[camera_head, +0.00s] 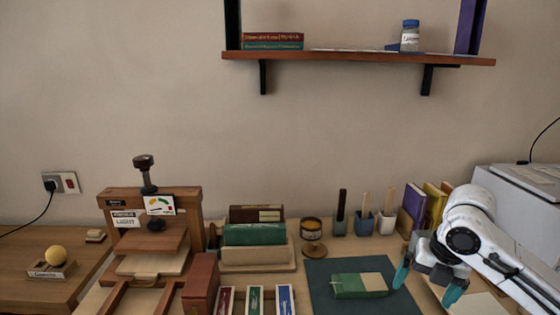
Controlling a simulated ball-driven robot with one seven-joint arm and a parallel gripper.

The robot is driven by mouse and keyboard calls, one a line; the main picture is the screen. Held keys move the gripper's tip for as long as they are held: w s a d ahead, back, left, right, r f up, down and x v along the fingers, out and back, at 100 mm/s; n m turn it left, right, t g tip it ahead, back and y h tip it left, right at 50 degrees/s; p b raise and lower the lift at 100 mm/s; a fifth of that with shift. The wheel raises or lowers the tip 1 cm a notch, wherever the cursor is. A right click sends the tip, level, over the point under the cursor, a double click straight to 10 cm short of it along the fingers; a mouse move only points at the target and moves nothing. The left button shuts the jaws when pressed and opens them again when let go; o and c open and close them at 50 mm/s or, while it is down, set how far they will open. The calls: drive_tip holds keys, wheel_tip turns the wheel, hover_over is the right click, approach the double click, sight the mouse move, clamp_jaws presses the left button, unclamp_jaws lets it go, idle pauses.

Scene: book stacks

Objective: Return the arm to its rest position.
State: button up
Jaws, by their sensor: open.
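My arm (488,245) reaches in from the lower right, white with a dark wrist. My gripper (427,282) hangs at its end with two teal fingertips spread apart and nothing between them. It is above the right side of the table, at the right edge of the dark green mat. A green and cream book (355,285) lies flat on the mat, to the left of my gripper and apart from it.
A wooden press (150,225) stands at left. A book rack (256,255) and several brush cups (363,224) line the back. Upright books (413,206) and a grey machine (520,200) stand close to my arm. A shelf (350,57) hangs above; the air below it is free.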

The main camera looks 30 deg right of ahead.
drive_tip(key=w+a+r+m+t+y+p, duration=0.1)
drive_tip(key=w+a+r+m+t+y, duration=0.2)
drive_tip(key=w+a, duration=0.85)
drive_tip(key=w+a+f+m+t+p, duration=0.1)
drive_tip(key=w+a+f+m+t, duration=0.15)
drive_tip(key=a+m, duration=0.7)
drive_tip(key=s+a+f+m+g+p, duration=0.1)
drive_tip(key=s+a+f+m+g, duration=0.2)
drive_tip(key=s+a+f+m, duration=0.5)
drive_tip(key=s+d+f+m+g+h, duration=0.1)
drive_tip(key=s+d+f+m, duration=0.1)
drive_tip(key=s+f, duration=0.3)
drive_tip(key=s+d+f+m+g+h+p, duration=0.1)
drive_tip(key=s+f, duration=0.4)
drive_tip(key=s, duration=0.9)
drive_tip(key=shift+s+d+f+m+g+h, duration=0.2)
drive_tip(key=shift+d+f+m+g+h, duration=0.1)
drive_tip(key=shift+d+m+g+h, duration=0.35)
